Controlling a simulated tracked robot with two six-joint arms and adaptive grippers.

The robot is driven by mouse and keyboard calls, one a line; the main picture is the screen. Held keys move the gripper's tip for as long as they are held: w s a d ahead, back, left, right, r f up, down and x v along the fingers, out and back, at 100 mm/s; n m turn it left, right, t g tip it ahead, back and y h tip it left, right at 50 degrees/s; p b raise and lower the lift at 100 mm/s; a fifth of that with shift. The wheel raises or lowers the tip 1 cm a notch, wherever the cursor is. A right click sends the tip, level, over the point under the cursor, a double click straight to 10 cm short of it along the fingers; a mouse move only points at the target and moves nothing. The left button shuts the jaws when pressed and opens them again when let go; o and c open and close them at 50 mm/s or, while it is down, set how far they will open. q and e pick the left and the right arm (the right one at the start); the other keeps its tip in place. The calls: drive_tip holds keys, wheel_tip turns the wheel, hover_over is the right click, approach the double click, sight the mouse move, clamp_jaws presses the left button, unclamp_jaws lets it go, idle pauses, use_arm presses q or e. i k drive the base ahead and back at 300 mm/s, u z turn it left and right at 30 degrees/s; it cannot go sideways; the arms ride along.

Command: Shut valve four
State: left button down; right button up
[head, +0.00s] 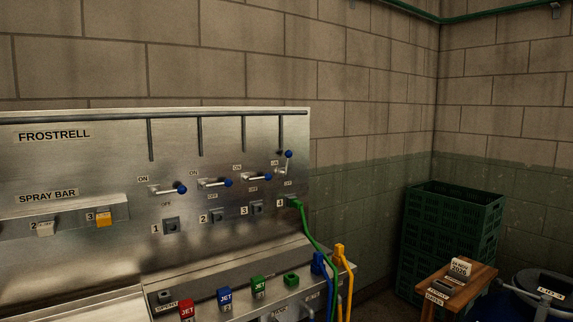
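The steel panel (60,165) marked FROSTRELL carries a row of lever valves with blue ball ends, with numbered sockets below. The valve four lever (287,162) is at the right end of the row, above the socket numbered 4. Its blue ball points up, unlike the others. The levers of valve one (168,190), valve two (214,183) and valve three (255,175) lie roughly level, with their balls to the right. A green plug (294,201) with a green hose sits in socket 4. Neither of my grippers is in view.
Blue (318,263) and yellow (340,251) connectors with hoses stand at the panel's lower right. Coloured JET blocks, one red (187,312), line the front ledge. Green crates (452,235) are stacked in the corner, behind a small wooden stand (470,279) and a dark drum (528,287).

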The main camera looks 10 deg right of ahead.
sight(288, 154)
drive_tip(key=z, duration=0.9)
drive_tip(key=i, duration=0.8)
drive_tip(key=z, duration=0.2)
